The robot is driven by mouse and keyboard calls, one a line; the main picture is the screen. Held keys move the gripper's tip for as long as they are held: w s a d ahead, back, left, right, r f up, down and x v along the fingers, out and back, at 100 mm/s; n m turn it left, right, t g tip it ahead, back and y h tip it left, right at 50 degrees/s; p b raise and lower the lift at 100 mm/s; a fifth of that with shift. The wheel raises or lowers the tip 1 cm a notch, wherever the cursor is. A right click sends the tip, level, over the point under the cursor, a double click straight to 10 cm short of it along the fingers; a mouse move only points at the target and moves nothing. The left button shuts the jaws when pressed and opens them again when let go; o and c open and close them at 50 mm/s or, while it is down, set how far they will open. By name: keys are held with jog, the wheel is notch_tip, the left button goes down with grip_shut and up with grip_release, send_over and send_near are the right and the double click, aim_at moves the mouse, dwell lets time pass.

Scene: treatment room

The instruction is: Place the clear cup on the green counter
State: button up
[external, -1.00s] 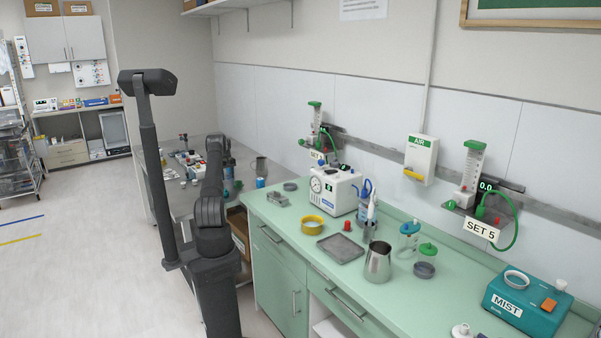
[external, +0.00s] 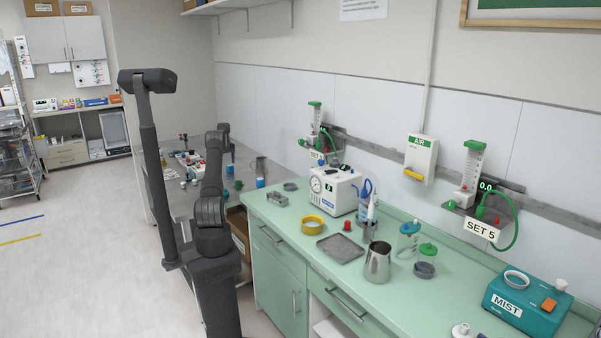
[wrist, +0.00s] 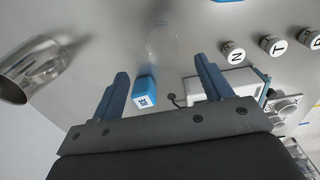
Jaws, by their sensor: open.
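A clear cup (wrist: 162,42), see-through and faint, stands on the grey steel table in the wrist view. It is just beyond my fingertips, near the middle between them. My gripper (wrist: 161,67) is open, its two blue-grey fingers spread apart and not touching the cup. In the external view I cannot make out the cup, and the fingers are not clearly visible beyond my arm. The green counter (external: 290,215) is to the right of my arm, apart from the steel table.
A blue block (wrist: 145,92) lies between my fingers, nearer the palm. A metal pitcher (wrist: 30,70) is at left, and white lettered caps (wrist: 233,52) are at right.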

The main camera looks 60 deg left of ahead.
jog(key=shift+o, duration=0.5)
notch_tip(320, 180, up, 8)
jog(key=shift+f, duration=0.2)
jog(key=m+y, duration=1.3)
jog(key=m, duration=2.3)
send_near(229, 174)
jog(key=x, duration=1.2)
jog(key=shift+a, duration=0.35)
jog(key=c, duration=1.2)
